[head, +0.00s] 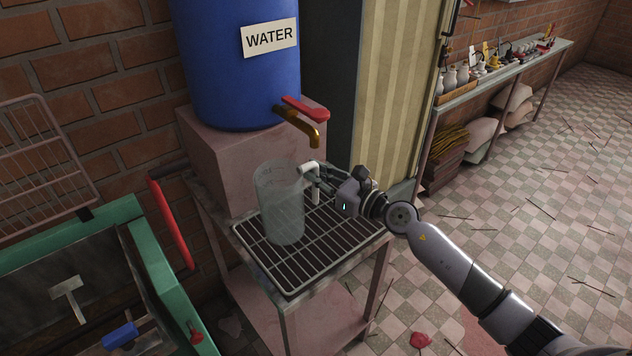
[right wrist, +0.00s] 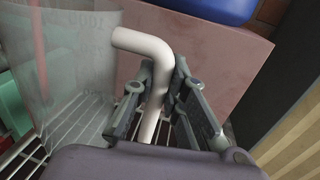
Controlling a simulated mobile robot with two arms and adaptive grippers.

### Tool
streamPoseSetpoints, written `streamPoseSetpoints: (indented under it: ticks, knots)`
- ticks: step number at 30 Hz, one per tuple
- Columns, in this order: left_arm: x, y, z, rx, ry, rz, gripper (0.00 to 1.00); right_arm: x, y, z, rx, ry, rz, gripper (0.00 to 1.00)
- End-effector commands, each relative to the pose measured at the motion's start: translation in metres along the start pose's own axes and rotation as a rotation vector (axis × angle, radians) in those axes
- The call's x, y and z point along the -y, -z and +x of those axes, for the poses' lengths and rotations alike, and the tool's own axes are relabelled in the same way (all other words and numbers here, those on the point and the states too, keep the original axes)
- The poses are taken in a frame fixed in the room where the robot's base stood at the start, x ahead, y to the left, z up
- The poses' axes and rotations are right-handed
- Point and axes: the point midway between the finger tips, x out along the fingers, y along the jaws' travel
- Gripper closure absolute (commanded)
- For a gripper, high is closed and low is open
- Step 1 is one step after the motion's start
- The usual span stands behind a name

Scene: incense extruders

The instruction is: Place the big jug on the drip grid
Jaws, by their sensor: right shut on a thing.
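The big jug (head: 279,205) is a clear, greyish measuring jug with a pale handle (right wrist: 158,85). It is upright over the drip grid (head: 327,243), a dark wire rack on a small stand; I cannot tell whether its base touches the wires. My right gripper (head: 318,186) is shut on the jug's handle, on the jug's right side. In the right wrist view the fingers (right wrist: 165,105) close around the handle, and the jug's clear wall (right wrist: 75,70) shows at left. My left gripper is not in view.
A blue water barrel (head: 235,60) stands on a pink block behind the grid. Its brass tap (head: 299,124) with a red lever is above and right of the jug. A green-edged machine (head: 168,285) is at left. A shelf with bottles (head: 500,70) stands far right.

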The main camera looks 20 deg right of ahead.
Motion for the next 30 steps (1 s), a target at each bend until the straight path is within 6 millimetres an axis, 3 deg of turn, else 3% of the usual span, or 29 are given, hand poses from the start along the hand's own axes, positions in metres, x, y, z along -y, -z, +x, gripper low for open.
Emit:
streamPoseSetpoints:
  ticks: [6,19,20,30]
  knots:
    - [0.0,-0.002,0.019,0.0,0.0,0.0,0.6,0.0,0.032,0.0,0.001,0.001,0.004,1.0]
    - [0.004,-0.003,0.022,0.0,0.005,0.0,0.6,0.001,0.038,0.0,0.001,0.001,0.0,1.0]
    - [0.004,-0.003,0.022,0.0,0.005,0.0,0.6,0.0,0.038,0.0,0.0,0.001,0.0,0.86]
    - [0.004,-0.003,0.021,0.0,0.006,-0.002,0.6,0.0,0.037,0.0,0.0,0.001,0.0,0.67]
